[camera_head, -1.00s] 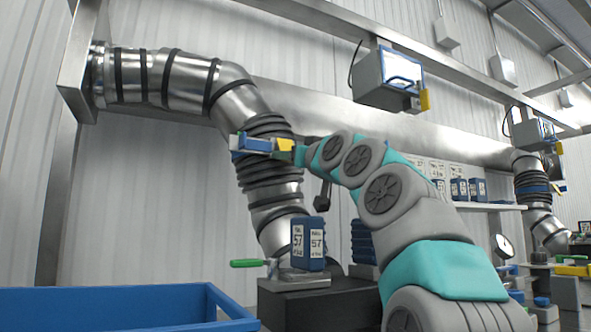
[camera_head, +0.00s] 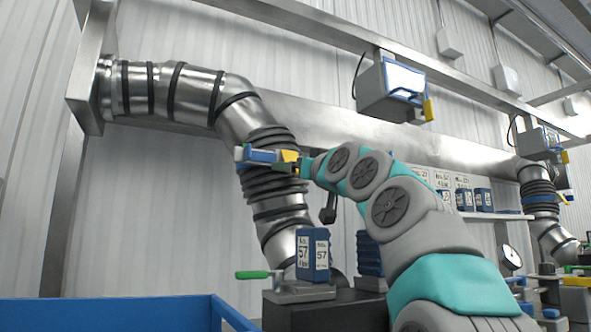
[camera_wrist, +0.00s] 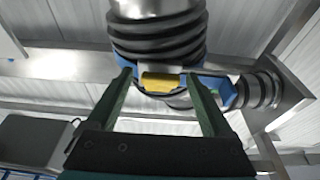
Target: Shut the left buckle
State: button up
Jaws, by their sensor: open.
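The left buckle is a blue clasp (camera_head: 258,156) with a yellow lever (camera_head: 289,156) on the black ribbed joint (camera_head: 268,185) of the left metal duct. In the wrist view the yellow lever (camera_wrist: 160,82) lies between my two green fingers, with blue clasp (camera_wrist: 224,90) to its right. My gripper (camera_wrist: 158,76) is open around the lever, with a gap visible on both sides. In the head view my gripper (camera_head: 303,165) is at the lever's right end and small. Whether the latch is engaged cannot be told.
A blue box labelled 57 (camera_head: 313,255) and a green-handled slide (camera_head: 262,274) sit below the duct. A blue bin (camera_head: 110,312) is at the lower left. A grey box (camera_head: 385,90) with a yellow part hangs above right. Another duct (camera_head: 540,205) stands at the far right.

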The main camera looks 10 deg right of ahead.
jog(key=b+v, duration=0.1)
jog(key=v, duration=0.6)
jog(key=shift+s, duration=0.25)
jog(key=shift+f, duration=0.1)
jog(key=shift+c, duration=0.2)
